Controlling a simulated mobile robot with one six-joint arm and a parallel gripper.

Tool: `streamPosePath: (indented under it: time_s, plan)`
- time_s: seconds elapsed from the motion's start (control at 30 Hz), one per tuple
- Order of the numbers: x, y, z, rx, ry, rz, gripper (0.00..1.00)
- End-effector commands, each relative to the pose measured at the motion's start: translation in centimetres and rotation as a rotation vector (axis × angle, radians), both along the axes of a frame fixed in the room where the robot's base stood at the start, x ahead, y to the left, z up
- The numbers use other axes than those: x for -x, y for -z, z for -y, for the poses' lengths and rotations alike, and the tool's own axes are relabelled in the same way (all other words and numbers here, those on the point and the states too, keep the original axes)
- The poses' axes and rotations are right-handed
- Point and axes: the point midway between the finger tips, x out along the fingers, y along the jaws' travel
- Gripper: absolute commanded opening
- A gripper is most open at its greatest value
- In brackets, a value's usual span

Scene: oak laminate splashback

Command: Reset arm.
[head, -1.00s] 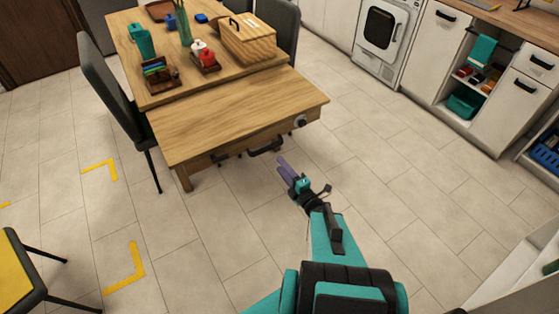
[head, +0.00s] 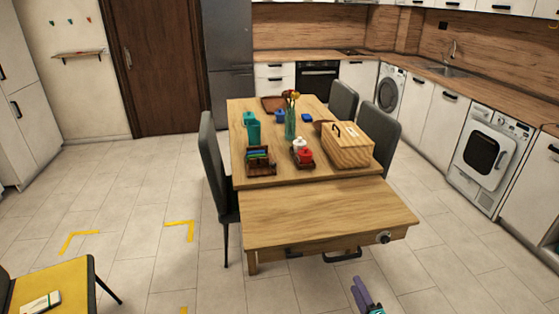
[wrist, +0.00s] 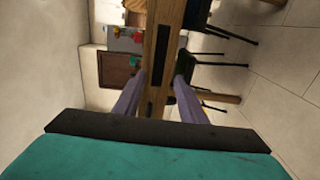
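My gripper (head: 366,296) shows at the bottom edge of the head view, with only its purple fingers and a bit of teal in the frame. It is in front of the wooden table (head: 325,215), apart from the table's near edge. In the wrist view the two purple fingers (wrist: 160,80) stand apart with nothing held between them. The table's edge shows beyond them, turned sideways. The rest of my arm is outside the head view.
The table bears a wooden box (head: 347,150), a teal pitcher (head: 253,132), a vase (head: 290,122) and small racks. Grey chairs (head: 214,175) flank it. A yellow seat (head: 55,290) is at lower left. White counters line the right. Floor at left is mostly clear.

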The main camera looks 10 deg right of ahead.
Motion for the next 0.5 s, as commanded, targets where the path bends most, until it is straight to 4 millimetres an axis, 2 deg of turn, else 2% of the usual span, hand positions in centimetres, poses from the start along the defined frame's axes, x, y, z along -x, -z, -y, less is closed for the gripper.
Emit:
streamPosePath:
  time_s: [0.17,0.27,0.5]
  plan:
    - [-0.9,-0.1,-1.9,0.001,-0.038,0.001,0.38]
    - [-1.7,-0.2,-3.8,0.002,-0.077,0.003,0.38]
    - [-4.0,-0.8,-9.8,0.002,-0.190,0.016,0.38]
